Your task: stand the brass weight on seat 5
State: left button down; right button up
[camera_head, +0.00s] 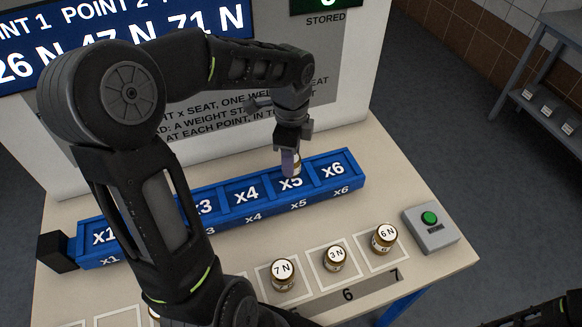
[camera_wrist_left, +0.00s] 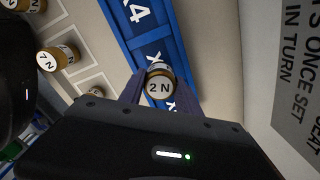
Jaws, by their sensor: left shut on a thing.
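My left gripper (camera_head: 291,158) is shut on a small brass weight (camera_head: 297,163) with a white top. In the left wrist view the weight (camera_wrist_left: 159,83) reads "2 N" and sits between the two fingers. The gripper and weight are over the x5 seat (camera_head: 291,184) of the blue rail (camera_head: 225,203). I cannot tell whether the weight touches the seat floor. The fingers hide part of the weight. A dark part at the bottom right edge of the head view seems to be my right arm; its jaws cannot be made out.
Brass weights marked 7 N (camera_head: 283,272), 3 N (camera_head: 335,258) and 6 N (camera_head: 384,237) stand on outlined squares in front of the rail. A grey box with a green button (camera_head: 429,218) is at the table's right. A panel with a display (camera_head: 215,20) rises behind the rail.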

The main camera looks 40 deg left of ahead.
pick_arm(q)
jog(key=shift+f, duration=1.85)
jog(key=shift+f, duration=0.25)
jog(key=c, duration=0.9)
grip_release()
jog(key=shift+r, duration=0.1)
jog(key=shift+o, duration=0.2)
jog(key=shift+r, duration=0.1)
notch_tip(320, 180, up, 12)
jog(key=shift+r, duration=0.1)
